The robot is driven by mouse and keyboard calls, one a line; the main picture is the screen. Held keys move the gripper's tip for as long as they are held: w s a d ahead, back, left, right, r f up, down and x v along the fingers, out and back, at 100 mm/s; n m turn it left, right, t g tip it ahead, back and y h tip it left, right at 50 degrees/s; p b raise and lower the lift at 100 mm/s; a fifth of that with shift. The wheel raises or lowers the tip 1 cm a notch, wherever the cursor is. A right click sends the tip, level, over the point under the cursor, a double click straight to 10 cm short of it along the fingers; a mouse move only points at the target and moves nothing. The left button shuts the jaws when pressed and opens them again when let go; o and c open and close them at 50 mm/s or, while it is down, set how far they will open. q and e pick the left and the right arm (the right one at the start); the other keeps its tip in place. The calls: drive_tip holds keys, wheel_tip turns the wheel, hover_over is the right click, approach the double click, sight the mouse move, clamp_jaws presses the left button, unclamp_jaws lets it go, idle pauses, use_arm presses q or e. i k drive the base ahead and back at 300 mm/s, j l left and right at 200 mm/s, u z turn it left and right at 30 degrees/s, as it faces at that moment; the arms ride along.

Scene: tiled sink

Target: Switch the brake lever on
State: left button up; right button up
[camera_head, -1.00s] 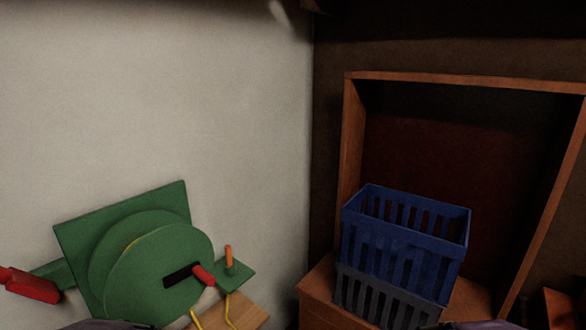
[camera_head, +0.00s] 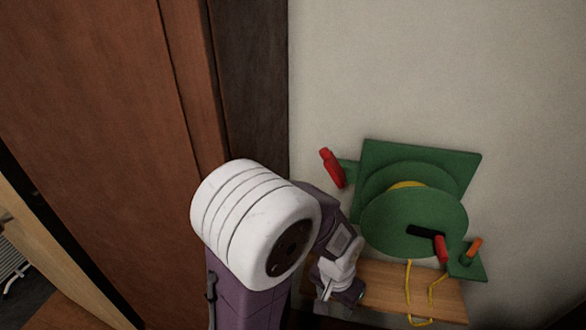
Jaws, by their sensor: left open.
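The green winch (camera_head: 415,222) is on the pale wall at the right, with a round drum disc in front of a square plate. A red lever handle (camera_head: 331,167) sticks up at its left side on a green arm. A small orange lever (camera_head: 474,248) stands tilted to the right on the green side plate at the lower right. A red crank grip (camera_head: 441,248) is on the drum front. I cannot tell for sure which handle is the brake lever. My left gripper (camera_head: 340,291) is open, below and left of the drum, apart from all the handles; its fingertips are partly hidden.
A wooden board (camera_head: 385,290) lies under the winch, with a yellow cord (camera_head: 409,285) hanging over it. A brown wooden panel (camera_head: 110,110) fills the left. The wall above the winch is clear.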

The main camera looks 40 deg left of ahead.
sight(338, 174)
drive_tip(key=l+u, duration=0.15)
drive_tip(key=u, duration=0.35)
drive_tip(key=l+u, duration=0.15)
drive_tip(key=u, duration=0.3)
drive_tip(key=l+u, duration=0.15)
drive_tip(key=u, duration=0.35)
drive_tip(key=j, duration=0.35)
